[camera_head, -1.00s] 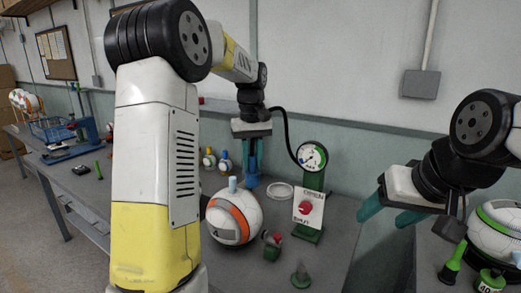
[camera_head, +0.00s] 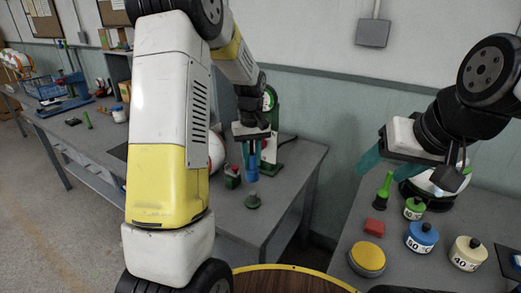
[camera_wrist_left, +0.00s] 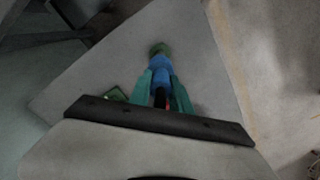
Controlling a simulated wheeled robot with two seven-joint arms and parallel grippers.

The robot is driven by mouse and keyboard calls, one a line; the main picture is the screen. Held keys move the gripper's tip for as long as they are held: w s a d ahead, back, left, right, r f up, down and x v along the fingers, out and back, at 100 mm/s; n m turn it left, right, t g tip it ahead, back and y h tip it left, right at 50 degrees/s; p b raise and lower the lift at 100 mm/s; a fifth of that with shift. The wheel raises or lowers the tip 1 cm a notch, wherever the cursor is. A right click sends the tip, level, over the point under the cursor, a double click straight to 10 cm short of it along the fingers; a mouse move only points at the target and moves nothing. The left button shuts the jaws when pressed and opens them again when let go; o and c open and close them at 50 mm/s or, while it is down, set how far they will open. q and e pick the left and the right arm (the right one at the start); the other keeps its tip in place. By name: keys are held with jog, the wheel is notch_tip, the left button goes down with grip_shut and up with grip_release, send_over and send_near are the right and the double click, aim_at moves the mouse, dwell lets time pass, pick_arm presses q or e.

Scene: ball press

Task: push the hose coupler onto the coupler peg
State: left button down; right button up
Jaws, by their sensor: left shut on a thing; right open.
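My left gripper (camera_head: 251,156) is shut on the blue hose coupler (camera_head: 252,173), which hangs upright below the fingers. The dark green coupler peg (camera_head: 252,201) stands on the table just below it, and a small gap seems to show between them. In the left wrist view the blue coupler (camera_wrist_left: 160,77) lies between the teal fingers (camera_wrist_left: 161,97), and its far end lines up with the green peg (camera_wrist_left: 160,48). I cannot tell there whether they touch. My right gripper (camera_head: 388,160) is open and empty above the right-hand table.
A small green and red block (camera_head: 232,176) stands left of the peg. The green gauge stand (camera_head: 271,103) is behind my left gripper, beside a partly hidden white ball (camera_head: 216,150). The right table holds a yellow button (camera_head: 367,257) and several weights. Table space right of the peg is clear.

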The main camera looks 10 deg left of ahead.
aim_at(252, 167)
pick_arm(q)
jog(key=shift+f, duration=2.85)
jog(key=shift+f, duration=2.15)
jog(key=c, duration=1.1)
grip_release()
jog(key=shift+r, duration=0.1)
notch_tip(252, 167, up, 6)
jog(key=shift+r, duration=0.8)
